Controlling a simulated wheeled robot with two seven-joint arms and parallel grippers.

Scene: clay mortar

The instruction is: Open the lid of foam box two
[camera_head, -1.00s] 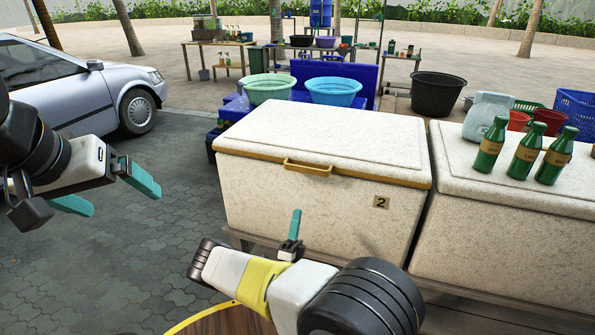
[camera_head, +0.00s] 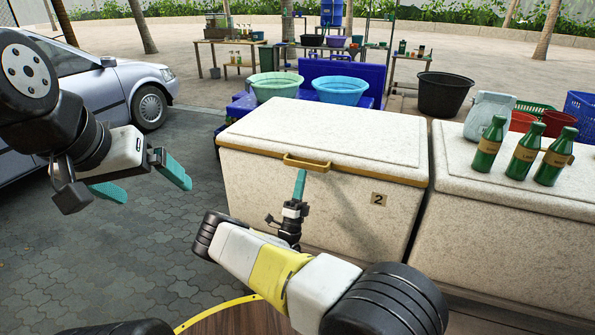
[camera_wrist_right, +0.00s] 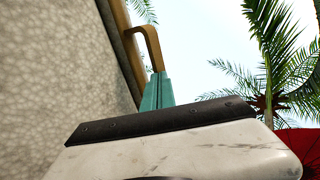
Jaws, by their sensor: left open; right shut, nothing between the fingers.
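Foam box two (camera_head: 345,215) is a speckled white box with a "2" label on its front. Its lid (camera_head: 330,130) lies closed on top, with a tan edge and a tan handle (camera_head: 308,163) at the front. My right gripper (camera_head: 300,182) is shut and empty, its teal fingers upright in front of the box just below the handle. In the right wrist view the teal fingertips (camera_wrist_right: 157,92) reach up to the handle (camera_wrist_right: 148,40); I cannot tell whether they touch. My left gripper (camera_head: 140,182) is open and empty, left of the box over the paving.
A second foam box (camera_head: 510,215) stands close on the right, with several green bottles (camera_head: 525,155) and a grey bag (camera_head: 489,112) on its lid. Green and blue basins (camera_head: 341,90) stand behind box two. A car (camera_head: 110,85) is at the left.

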